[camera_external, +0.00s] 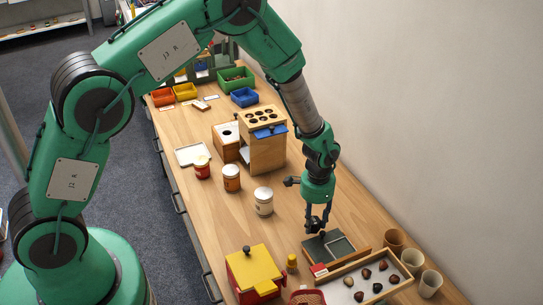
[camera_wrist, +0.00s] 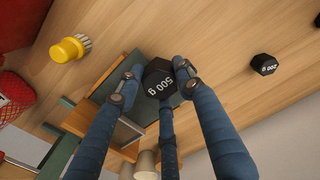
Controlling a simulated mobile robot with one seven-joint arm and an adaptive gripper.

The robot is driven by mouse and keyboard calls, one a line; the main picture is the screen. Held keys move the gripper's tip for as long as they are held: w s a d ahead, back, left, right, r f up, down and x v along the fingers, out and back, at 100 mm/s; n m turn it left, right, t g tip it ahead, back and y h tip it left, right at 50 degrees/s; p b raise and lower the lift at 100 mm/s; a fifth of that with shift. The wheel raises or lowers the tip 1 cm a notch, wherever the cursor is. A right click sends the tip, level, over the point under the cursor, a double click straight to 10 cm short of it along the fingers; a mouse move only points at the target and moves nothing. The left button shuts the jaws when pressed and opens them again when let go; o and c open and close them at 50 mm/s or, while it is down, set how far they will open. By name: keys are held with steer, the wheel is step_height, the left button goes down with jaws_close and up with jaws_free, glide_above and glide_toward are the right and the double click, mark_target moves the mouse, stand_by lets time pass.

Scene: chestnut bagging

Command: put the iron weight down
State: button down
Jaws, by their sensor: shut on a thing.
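The iron weight (camera_wrist: 157,78), black and marked 500 g, sits between the fingertips of my gripper (camera_wrist: 154,84) in the wrist view. My gripper is shut on it. In the external view my gripper (camera_external: 318,222) points down over a dark grey flat plate (camera_external: 339,246) near the front right of the wooden table (camera_external: 215,230). The weight is small and dark there. I cannot tell whether it touches the plate. A second black weight (camera_wrist: 264,64), marked 200 g, lies on the table to the right in the wrist view.
A tray (camera_external: 335,277) of chestnuts and several cups (camera_external: 411,260) stand by the plate. A yellow-lidded red box (camera_external: 252,272) and a small yellow object (camera_external: 291,262) are to its left. A white-lidded jar (camera_external: 263,201) and a wooden box (camera_external: 265,150) stand farther back.

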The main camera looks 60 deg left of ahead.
steer(key=w, duration=0.4)
steer(key=w+a, duration=0.1)
steer(key=w, duration=0.3)
steer(key=w+a+f, duration=0.1)
steer(key=w, duration=0.3)
steer(key=shift+w+f+b, duration=0.1)
steer(key=shift+b, duration=0.25)
steer(key=shift+w, duration=0.4)
steer(key=shift+f, duration=1.75)
steer(key=shift+f+b, duration=0.1)
steer(key=shift+b, duration=0.2)
steer(key=c, duration=1.6)
jaws_free()
steer(key=shift+f, duration=0.1)
steer(key=shift+o, duration=0.8)
